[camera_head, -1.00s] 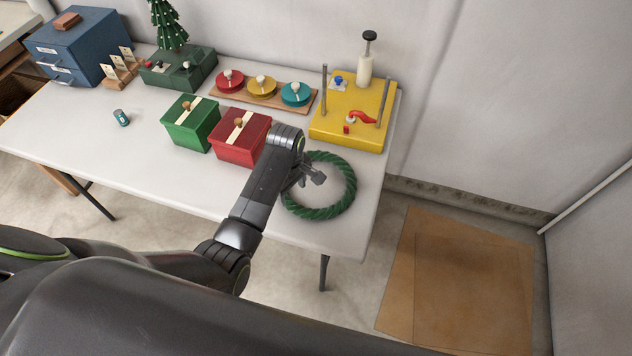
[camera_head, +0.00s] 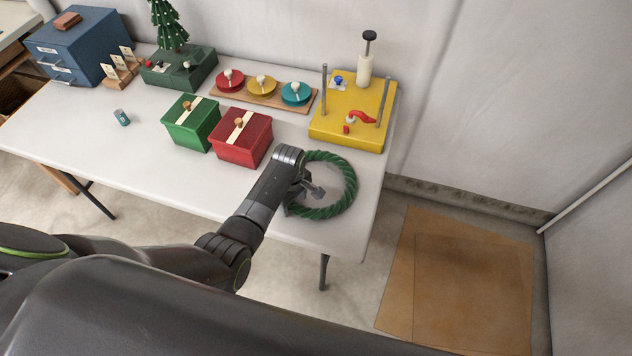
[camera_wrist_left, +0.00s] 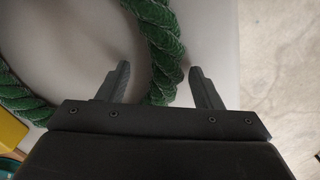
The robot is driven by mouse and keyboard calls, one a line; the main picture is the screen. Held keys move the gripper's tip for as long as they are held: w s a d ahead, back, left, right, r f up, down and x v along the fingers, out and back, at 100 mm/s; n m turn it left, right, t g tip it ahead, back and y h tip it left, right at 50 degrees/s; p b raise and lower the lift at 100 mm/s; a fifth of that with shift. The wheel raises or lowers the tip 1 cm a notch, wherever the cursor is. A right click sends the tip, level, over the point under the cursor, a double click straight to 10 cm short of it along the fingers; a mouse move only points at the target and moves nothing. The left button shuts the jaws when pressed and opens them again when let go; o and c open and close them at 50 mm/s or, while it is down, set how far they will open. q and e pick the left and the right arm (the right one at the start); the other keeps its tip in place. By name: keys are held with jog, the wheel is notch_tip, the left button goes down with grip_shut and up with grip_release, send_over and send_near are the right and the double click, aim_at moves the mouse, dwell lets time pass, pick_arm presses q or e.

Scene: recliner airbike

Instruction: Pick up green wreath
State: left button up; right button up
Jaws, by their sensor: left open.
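The green wreath (camera_head: 340,206) is a twisted rope-like ring lying flat at the right end of the white table. My left gripper (camera_head: 316,192) is over the wreath's near left part in the head view. In the left wrist view the wreath (camera_wrist_left: 162,50) passes between the two fingers of my open left gripper (camera_wrist_left: 160,85). One finger is on each side of the strand, with a gap to both. The part of the strand nearest the gripper body is hidden behind it. My right gripper is not in view.
A red box (camera_head: 243,140) and a green box (camera_head: 187,126) stand left of the wreath. A yellow block with posts (camera_head: 335,129) stands behind it. The table's right edge (camera_head: 377,210) is close to the wreath. The table's front left is mostly clear.

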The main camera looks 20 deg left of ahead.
pick_arm(q)
jog(key=shift+c, duration=0.2)
jog(key=c, duration=1.2)
jog(key=shift+r, duration=0.15)
notch_tip(320, 180, up, 10)
jog(key=shift+f, duration=0.1)
